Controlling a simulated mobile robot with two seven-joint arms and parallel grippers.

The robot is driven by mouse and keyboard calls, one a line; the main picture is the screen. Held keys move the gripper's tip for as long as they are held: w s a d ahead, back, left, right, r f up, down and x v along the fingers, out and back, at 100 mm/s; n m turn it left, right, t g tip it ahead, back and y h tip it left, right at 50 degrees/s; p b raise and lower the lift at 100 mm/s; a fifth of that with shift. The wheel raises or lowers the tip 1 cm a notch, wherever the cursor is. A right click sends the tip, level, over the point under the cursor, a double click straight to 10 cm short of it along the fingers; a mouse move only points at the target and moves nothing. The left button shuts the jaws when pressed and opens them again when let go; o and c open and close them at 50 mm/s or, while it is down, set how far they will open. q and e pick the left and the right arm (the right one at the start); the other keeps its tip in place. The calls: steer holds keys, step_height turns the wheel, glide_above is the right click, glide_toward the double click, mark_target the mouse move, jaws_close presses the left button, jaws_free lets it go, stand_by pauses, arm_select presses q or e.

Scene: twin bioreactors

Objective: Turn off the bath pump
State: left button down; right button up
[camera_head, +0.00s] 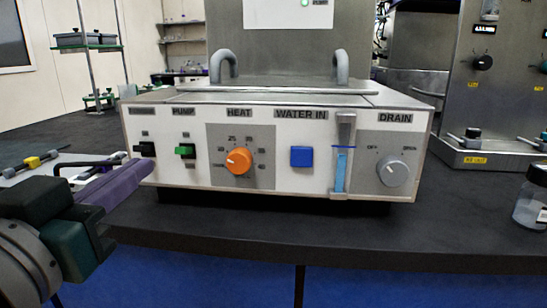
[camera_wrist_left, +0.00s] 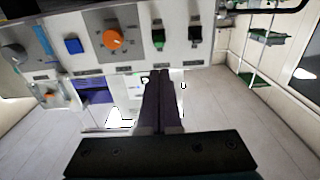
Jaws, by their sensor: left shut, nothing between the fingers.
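The bath's white front panel (camera_head: 340,200) faces me in the head view. Its pump switch (camera_head: 185,151) is a small green rocker under the PUMP label; it also shows in the left wrist view (camera_wrist_left: 158,38). A black switch (camera_head: 145,149) sits just left of it, and also shows in the left wrist view (camera_wrist_left: 195,33). My left gripper (camera_head: 145,165) comes in from the lower left, shut and empty, its purple fingers just below the black switch. In the left wrist view its fingertips (camera_wrist_left: 160,74) point toward the panel's lower edge, below the green switch. Contact is not clear.
An orange heat knob (camera_head: 238,161), a blue water button (camera_head: 301,156) and a grey drain knob (camera_head: 394,173) are on the panel. A clear bottle (camera_head: 530,205) stands at the right edge. The dark counter (camera_head: 300,235) is clear in front of the panel.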

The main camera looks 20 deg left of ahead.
mark_target(186, 133)
arm_select(q)
steer(key=shift+a, duration=0.1)
steer(key=x, duration=1)
steer(key=shift+r+b, duration=0.1)
steer(key=shift+b, duration=0.3)
